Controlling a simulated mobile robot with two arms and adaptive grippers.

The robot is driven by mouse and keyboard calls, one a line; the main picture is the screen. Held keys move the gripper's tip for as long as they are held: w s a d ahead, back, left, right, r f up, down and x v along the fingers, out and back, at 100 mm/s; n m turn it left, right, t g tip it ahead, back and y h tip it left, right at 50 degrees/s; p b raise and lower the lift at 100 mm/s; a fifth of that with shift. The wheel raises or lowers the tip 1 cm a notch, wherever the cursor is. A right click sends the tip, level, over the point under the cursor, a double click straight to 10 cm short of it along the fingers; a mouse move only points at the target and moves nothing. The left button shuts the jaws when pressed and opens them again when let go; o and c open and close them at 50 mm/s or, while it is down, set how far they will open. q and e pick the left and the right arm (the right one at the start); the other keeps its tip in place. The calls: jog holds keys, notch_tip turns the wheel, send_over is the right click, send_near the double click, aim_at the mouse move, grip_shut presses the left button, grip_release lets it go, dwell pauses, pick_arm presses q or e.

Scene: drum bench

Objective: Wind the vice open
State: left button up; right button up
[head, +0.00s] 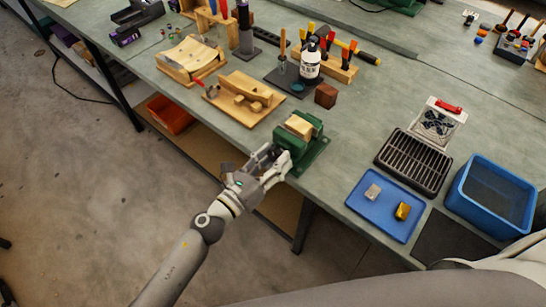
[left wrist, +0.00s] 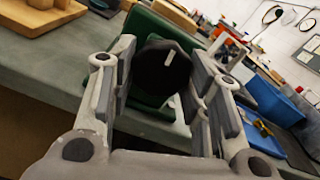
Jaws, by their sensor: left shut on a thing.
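The green vice (head: 313,152) stands at the front edge of the bench, with a pale wooden block (head: 299,126) at its jaws. Whether the block is gripped there cannot be told. My left gripper (head: 275,158) reaches the vice's front from the left, over the bench edge. In the left wrist view, the vice's round black knob (left wrist: 160,72) with a white mark sits between the two fingers, which are shut on it. The green vice body (left wrist: 150,35) shows behind the knob. In the head view the knob is mostly hidden by the fingers. My right gripper is not in view.
A wooden jig (head: 245,96) and a brown block (head: 325,95) lie behind the vice. A blue tray (head: 377,226) with two small blocks, a black grate (head: 413,163) and a blue bin (head: 491,194) stand to the right. An orange bin (head: 170,115) sits below the bench top.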

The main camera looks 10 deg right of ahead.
pick_arm(q)
jog(key=n+p, duration=0.1)
jog(key=n, duration=0.2)
jog(key=shift+r+n, duration=0.1)
jog(key=shift+n, duration=0.3)
jog(key=n+p, duration=0.1)
jog(key=n, duration=0.2)
jog(key=shift+s+n, duration=0.1)
jog(key=shift+n, duration=0.2)
jog(key=n+p, duration=0.1)
jog(key=n, duration=0.2)
jog(key=shift+r+n, duration=0.15)
jog(key=shift+n, duration=0.25)
jog(key=n+p, duration=0.1)
jog(key=n, duration=0.2)
jog(key=shift+r+n, duration=0.1)
jog(key=shift+n, duration=0.2)
jog(key=n+p, duration=0.1)
jog(key=n, duration=0.4)
jog(key=shift+r+p, duration=0.15)
jog(key=shift+p, duration=0.25)
jog(key=n+p, duration=0.1)
jog(key=n, duration=0.4)
